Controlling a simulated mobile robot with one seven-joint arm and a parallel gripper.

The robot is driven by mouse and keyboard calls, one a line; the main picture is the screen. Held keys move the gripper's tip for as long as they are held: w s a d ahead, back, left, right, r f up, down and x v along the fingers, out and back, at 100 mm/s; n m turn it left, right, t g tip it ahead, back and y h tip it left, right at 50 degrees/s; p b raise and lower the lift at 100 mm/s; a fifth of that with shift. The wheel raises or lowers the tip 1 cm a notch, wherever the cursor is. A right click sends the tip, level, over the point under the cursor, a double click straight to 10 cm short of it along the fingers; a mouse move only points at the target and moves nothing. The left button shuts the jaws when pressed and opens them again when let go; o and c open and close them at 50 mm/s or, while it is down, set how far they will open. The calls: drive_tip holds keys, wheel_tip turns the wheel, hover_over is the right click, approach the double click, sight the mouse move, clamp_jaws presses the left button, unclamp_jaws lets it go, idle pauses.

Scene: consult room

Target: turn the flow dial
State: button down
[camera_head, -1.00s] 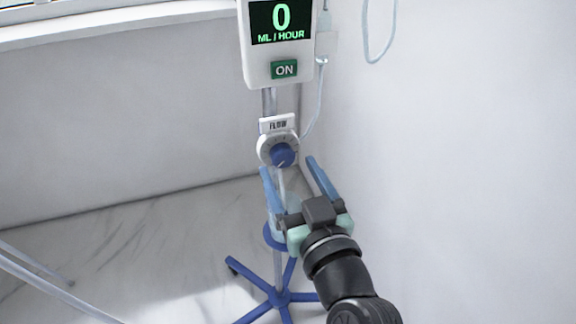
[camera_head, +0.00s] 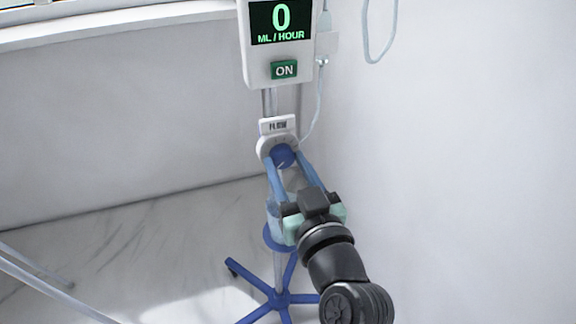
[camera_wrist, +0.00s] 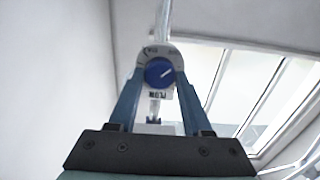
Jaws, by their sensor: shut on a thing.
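The blue flow dial (camera_head: 284,155) sits on a round white plate on the pole, below a small white FLOW label (camera_head: 278,125). My gripper (camera_head: 283,158) is shut on the dial, one blue finger on each side of it. In the wrist view the dial (camera_wrist: 159,71) lies between the two fingertips (camera_wrist: 159,76), and a white pointer line on its face slants up to the right. The fingers hide the lower part of the dial plate in the head view. The pump display (camera_head: 281,22) above reads 0 ML / HOUR.
A green ON button (camera_head: 284,70) is on the pump under its display. The blue wheeled base (camera_head: 279,299) stands on the floor below. A white wall (camera_head: 470,160) is close on the right, and a thin tube hangs beside the pump.

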drive_tip(key=shift+m, duration=0.3)
drive_tip(key=m+p, duration=0.3)
drive_tip(key=shift+r+m, duration=0.1)
drive_tip(key=shift+m, duration=0.3)
drive_tip(key=m+p, duration=0.2)
drive_tip(key=m, duration=0.2)
drive_tip(key=m+p, duration=0.3)
drive_tip(key=m, duration=0.2)
drive_tip(key=m+p, duration=0.2)
drive_tip(key=m, duration=0.2)
drive_tip(key=shift+m+p, duration=0.3)
drive_tip(key=shift+c, duration=1.7)
unclamp_jaws()
